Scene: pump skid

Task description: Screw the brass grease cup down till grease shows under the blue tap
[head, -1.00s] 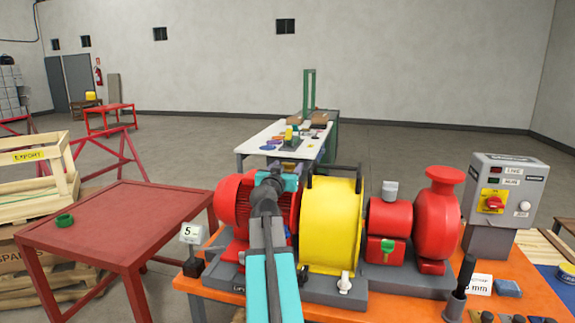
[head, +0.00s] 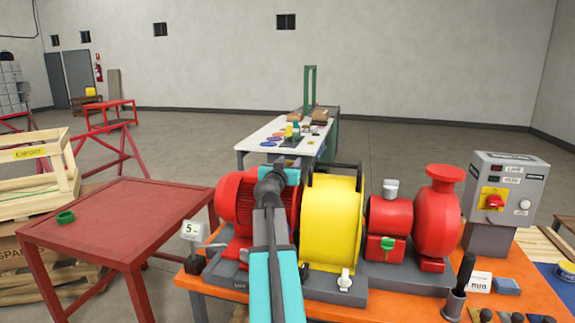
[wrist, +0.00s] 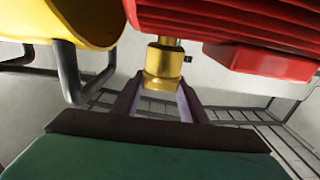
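The brass grease cup (wrist: 163,62) shows in the wrist view, upright in the picture beside the finned red motor (wrist: 225,20). My gripper (wrist: 162,92) has its two dark fingers on either side of the cup's lower end in that view. I cannot tell whether they touch it. In the head view, my gripper (head: 278,174) is over the gap between the red motor and the yellow guard (head: 330,222). My arm hides the cup there. I cannot make out the blue tap or any grease.
The yellow guard (wrist: 75,20) and its dark handle (wrist: 72,80) are close at the left in the wrist view. A red pump (head: 436,218) and a control box (head: 503,190) stand to the right.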

